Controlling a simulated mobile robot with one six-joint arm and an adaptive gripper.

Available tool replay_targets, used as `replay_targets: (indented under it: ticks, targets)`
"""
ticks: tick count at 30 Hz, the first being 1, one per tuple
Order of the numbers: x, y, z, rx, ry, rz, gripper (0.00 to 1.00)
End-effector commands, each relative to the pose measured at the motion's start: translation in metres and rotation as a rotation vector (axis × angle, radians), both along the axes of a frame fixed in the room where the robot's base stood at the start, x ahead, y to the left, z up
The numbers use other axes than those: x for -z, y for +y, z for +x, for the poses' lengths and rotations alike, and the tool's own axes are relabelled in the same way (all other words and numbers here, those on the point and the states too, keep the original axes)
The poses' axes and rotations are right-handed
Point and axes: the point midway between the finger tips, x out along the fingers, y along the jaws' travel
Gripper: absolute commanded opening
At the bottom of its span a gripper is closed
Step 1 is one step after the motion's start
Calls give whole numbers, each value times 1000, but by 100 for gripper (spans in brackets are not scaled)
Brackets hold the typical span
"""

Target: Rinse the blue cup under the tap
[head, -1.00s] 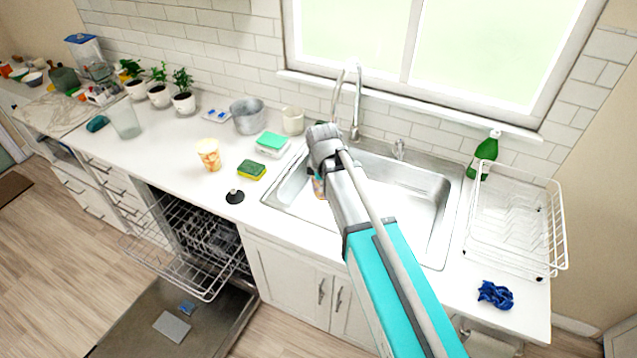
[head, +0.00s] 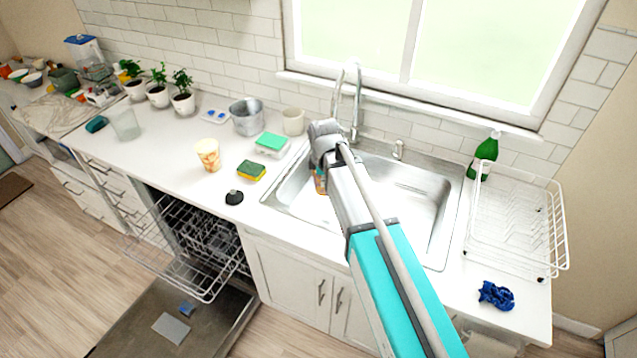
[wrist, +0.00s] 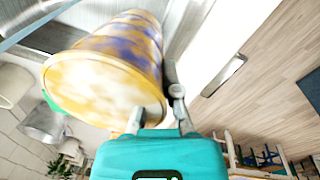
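A cup patched in yellow, white and blue-purple (wrist: 110,75) fills much of the wrist view, its wide yellow end towards the camera. My gripper (wrist: 158,108) appears shut on its side; part of the fingers is hidden by the cup. In the head view a small part of the cup (head: 320,184) shows beside my arm, over the left part of the sink (head: 425,205). My arm hides the rest of it and the gripper's fingers. The tap (head: 357,105) rises behind the sink, just behind my wrist. I see no water running.
A green bottle (head: 485,152) and a white dish rack (head: 520,225) stand right of the sink. A sponge (head: 251,171), black stopper (head: 234,197), orange-white cup (head: 208,154) and metal pot (head: 246,117) stand left. The dishwasher door (head: 170,320) hangs open below.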

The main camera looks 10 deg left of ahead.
Motion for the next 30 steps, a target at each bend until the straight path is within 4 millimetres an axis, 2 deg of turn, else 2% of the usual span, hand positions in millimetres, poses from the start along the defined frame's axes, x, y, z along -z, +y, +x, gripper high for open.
replay_targets:
  ticks: [30]
  targets:
    - [15,-6,72,3,0,0,0]
